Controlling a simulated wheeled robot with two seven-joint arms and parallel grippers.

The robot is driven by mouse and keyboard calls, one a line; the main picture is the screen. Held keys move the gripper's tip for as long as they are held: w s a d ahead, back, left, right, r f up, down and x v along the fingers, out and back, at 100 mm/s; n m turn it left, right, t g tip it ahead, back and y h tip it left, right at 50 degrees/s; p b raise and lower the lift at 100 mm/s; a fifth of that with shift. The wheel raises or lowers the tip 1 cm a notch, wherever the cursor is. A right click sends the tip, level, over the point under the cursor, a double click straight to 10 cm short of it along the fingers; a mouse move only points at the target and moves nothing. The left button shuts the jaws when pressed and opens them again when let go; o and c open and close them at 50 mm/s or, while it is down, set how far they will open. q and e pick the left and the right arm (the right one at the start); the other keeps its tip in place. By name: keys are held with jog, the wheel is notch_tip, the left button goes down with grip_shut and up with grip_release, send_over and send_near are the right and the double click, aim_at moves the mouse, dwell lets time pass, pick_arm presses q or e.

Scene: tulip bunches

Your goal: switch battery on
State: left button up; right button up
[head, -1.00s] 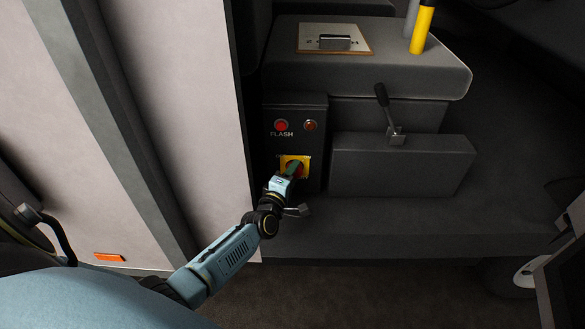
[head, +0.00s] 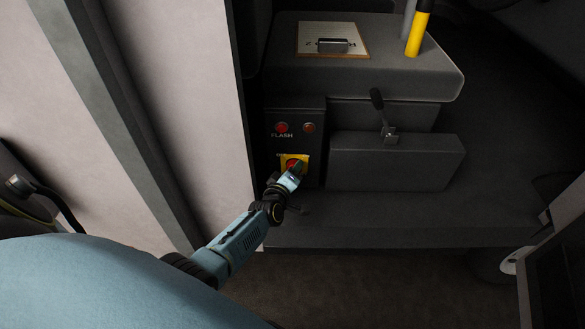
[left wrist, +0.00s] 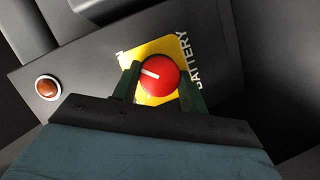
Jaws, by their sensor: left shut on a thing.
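The battery switch is a round red knob with a white mark, on a yellow plate (head: 286,160) low on a dark panel. In the left wrist view the red knob (left wrist: 158,75) sits between the two green fingers of my left gripper (left wrist: 160,88), and the yellow plate (left wrist: 172,47) carries the word BATTERY at its right edge. The gripper (head: 296,168) is shut on the knob. In the head view the fingers partly cover the knob. My right gripper is not in view.
Above the switch are a red FLASH button (head: 282,127) and an amber lamp (head: 309,127). A lever (head: 378,102) stands to the right, over a dark box (head: 395,163). A pale wall panel (head: 190,90) lies close on the left. A yellow post (head: 418,35) rises behind.

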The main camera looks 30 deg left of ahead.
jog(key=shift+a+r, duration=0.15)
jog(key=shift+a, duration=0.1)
pick_arm(q)
jog(key=o, duration=1)
jog(key=shift+s, duration=0.1)
jog(key=p+v, duration=0.4)
jog(key=v, duration=0.9)
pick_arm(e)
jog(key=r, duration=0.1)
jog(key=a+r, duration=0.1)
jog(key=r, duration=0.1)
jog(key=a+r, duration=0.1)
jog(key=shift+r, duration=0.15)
pick_arm(q)
jog(key=shift+d, duration=0.15)
